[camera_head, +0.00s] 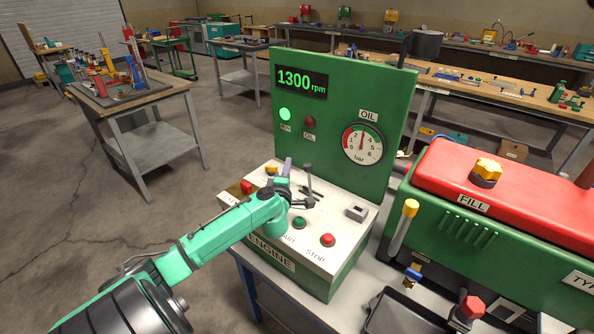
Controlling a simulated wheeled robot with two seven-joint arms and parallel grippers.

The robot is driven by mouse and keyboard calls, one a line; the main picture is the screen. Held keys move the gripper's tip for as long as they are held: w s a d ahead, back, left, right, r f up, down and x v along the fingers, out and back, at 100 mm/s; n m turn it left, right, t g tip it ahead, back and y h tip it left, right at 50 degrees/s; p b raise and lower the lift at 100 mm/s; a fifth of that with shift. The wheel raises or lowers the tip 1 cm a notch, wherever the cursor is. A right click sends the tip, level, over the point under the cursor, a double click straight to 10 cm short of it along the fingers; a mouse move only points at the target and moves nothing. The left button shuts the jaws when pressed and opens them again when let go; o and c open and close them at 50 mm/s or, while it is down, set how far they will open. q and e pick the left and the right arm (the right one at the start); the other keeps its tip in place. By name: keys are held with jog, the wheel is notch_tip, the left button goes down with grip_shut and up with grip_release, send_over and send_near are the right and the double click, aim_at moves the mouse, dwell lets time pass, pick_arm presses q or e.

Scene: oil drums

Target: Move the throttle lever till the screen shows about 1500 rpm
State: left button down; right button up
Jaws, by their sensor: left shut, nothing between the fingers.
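The screen (300,83) on the green upright panel reads 1300 rpm in green digits. A throttle lever (309,178) with a dark knob stands on the pale sloping top of the engine console, by a dark slot. My left gripper (311,203) reaches in from the left over the console and is shut and empty. Its tip is close beside the lower part of the lever; whether they touch I cannot tell. My arm and gripper hide part of the console top. My right gripper is not in view.
A green button (299,223) and a red stop button (327,240) sit near the console's front edge. A green lamp (285,114) glows below the screen, and the oil gauge (362,145) is to its right. A red-topped green machine (510,200) stands at right.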

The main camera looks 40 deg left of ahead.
aim_at(309, 181)
pick_arm(q)
jog(key=d, duration=0.3)
jog(key=shift+w+d, duration=0.2)
jog(key=shift+d, duration=0.15)
jog(key=shift+a, duration=0.1)
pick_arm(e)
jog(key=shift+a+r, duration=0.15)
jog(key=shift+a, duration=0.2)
pick_arm(q)
jog(key=shift+f, duration=0.1)
jog(key=shift+p, duration=0.35)
jog(key=shift+w+d+m+p, duration=0.1)
jog(key=shift+d+m+p, duration=0.3)
jog(key=shift+d+p, duration=0.55)
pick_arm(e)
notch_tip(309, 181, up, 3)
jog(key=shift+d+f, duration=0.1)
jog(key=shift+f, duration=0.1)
pick_arm(q)
jog(key=shift+a, duration=0.2)
